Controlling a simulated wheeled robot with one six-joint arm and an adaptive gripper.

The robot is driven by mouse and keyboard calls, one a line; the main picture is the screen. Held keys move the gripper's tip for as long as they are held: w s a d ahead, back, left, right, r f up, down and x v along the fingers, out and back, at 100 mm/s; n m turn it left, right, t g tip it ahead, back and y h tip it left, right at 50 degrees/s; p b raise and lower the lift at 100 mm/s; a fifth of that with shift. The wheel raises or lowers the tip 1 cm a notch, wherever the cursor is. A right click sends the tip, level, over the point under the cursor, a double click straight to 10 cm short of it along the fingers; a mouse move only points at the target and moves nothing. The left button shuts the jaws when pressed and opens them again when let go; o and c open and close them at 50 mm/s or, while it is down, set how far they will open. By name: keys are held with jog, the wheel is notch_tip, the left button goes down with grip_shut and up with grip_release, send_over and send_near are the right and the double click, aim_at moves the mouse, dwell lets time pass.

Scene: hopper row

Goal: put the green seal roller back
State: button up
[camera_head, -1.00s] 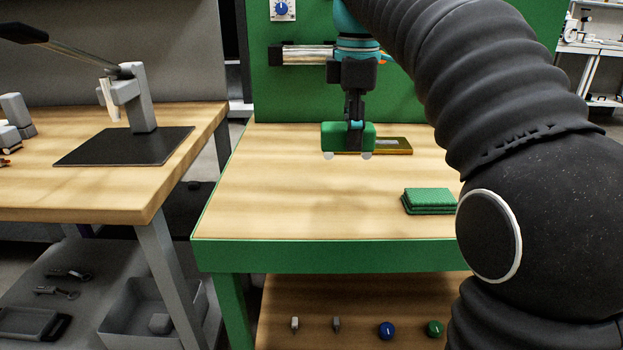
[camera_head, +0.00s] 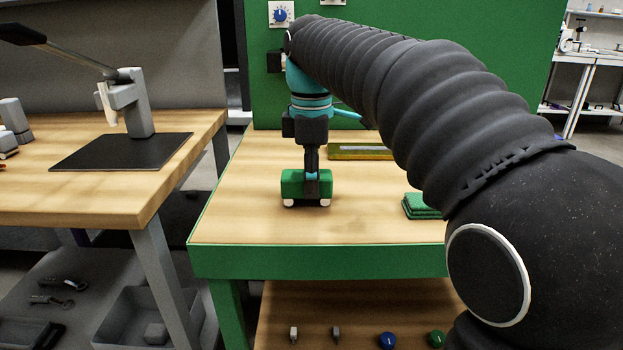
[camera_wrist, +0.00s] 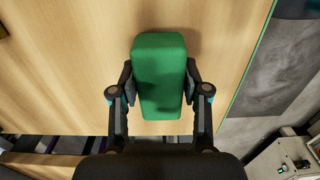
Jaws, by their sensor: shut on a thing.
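The green seal roller (camera_head: 290,185) is a green block with white wheels under it, at the left half of the green-framed bench (camera_head: 260,225). My gripper (camera_head: 312,177) holds it from above. In the wrist view, the two fingers of my gripper (camera_wrist: 160,88) close on the long sides of the roller (camera_wrist: 160,60), which is upright. The roller is at or close to the wooden top; I cannot tell whether its wheels touch.
A wall fixture (camera_head: 273,61) is mostly hidden. The left bench holds a lever press (camera_head: 137,105). Wood around the roller is clear.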

jog(key=o, duration=1.3)
jog(key=shift+f, duration=0.15)
notch_tip(320, 180, up, 10)
jog(key=shift+f+p, duration=0.1)
jog(key=shift+p, duration=1.1)
jog(key=shift+r, duration=1.3)
